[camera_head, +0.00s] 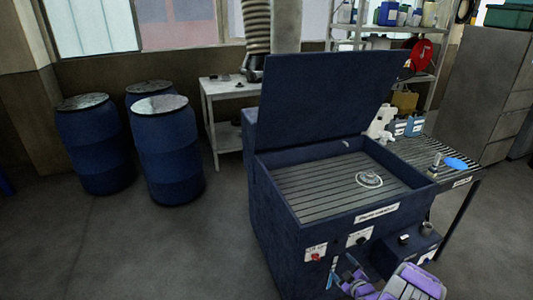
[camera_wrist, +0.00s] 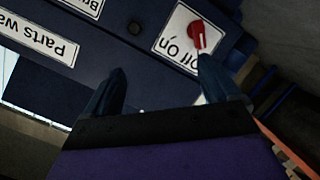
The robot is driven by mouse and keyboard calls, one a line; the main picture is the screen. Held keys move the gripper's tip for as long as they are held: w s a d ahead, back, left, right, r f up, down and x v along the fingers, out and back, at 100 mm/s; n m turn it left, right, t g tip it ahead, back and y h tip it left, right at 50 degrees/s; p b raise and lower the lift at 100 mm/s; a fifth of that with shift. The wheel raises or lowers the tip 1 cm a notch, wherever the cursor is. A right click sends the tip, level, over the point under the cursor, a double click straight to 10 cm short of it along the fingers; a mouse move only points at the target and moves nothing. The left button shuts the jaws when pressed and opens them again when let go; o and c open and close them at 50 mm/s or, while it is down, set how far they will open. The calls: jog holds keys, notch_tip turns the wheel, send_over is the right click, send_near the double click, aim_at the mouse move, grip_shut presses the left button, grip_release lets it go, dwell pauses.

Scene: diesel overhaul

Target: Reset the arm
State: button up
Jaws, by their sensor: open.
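My arm, purple and grey, shows at the bottom right of the head view, in front of the blue parts washer (camera_head: 285,235). My gripper (camera_wrist: 160,82) is open in the wrist view, its two dark fingers spread apart with nothing between them. The red switch knob (camera_wrist: 198,37) on its white off/on label lies just beyond the tip of the right finger; I cannot tell whether they touch. The knob (camera_head: 316,257) also shows on the washer's front, left of my arm in the head view. The washer's lid (camera_head: 325,100) stands raised.
The washer's slatted basin holds a round pale part (camera_head: 369,179). A slatted side table (camera_head: 420,155) with a blue-handled tool adjoins it on the right. Blue barrels (camera_head: 168,160) and a small grey table (camera_head: 225,90) stand behind left. The floor at left is clear.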

jog(key=w+a+r+m+g+h, duration=0.1)
jog(key=w+a+r, duration=0.1)
jog(key=w+r, duration=0.35)
jog(key=s+a+r+m+g+h, duration=0.1)
jog(key=s+a+r+m+g, duration=0.15)
jog(key=s+r, duration=0.45)
jog(key=s+a+r+m+g+h, duration=0.1)
jog(key=s+a+r+m+g, duration=0.2)
jog(key=r, duration=0.9)
jog(key=s+a+r+m+g, duration=0.1)
jog(key=s+a+r+g, duration=0.2)
jog(key=s, duration=1.2)
jog(key=s+a+r+m+g, duration=0.2)
jog(key=s+r, duration=0.4)
jog(key=s, duration=0.9)
jog(key=s+a+r+m+g, duration=0.1)
jog(key=s+a+r+g, duration=0.3)
jog(key=s, duration=1.1)
jog(key=shift+s+r+m+g+h, duration=0.3)
jog(key=shift+r+m+g+h, duration=0.1)
jog(key=shift+r, duration=0.3)
